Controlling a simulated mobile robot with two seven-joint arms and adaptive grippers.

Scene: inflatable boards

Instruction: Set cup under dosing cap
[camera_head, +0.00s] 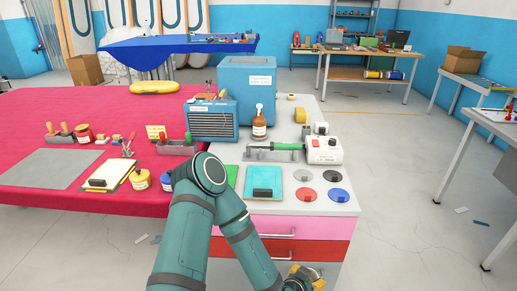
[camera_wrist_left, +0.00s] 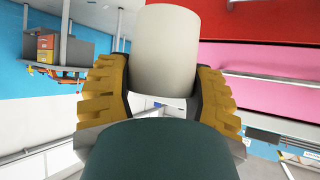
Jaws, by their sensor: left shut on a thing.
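My left gripper (camera_head: 303,277) is low at the bottom edge of the head view, in front of the drawers. In the left wrist view its yellow fingers (camera_wrist_left: 158,95) are shut on a plain off-white cylinder (camera_wrist_left: 166,50), which looks like the cup. The cup cannot be made out in the head view. A brown bottle (camera_head: 259,131) with a pale nozzle top stands on the white worktop; I cannot tell whether that top is the dosing cap. My right gripper is not in view.
The white worktop (camera_head: 226,152) holds a blue box machine (camera_head: 247,79), a green-handled tool (camera_head: 288,146), a white control box (camera_head: 324,150) and several coloured discs. Pink and red drawers (camera_head: 290,226) are below it. A red-covered table (camera_head: 60,105) adjoins at left.

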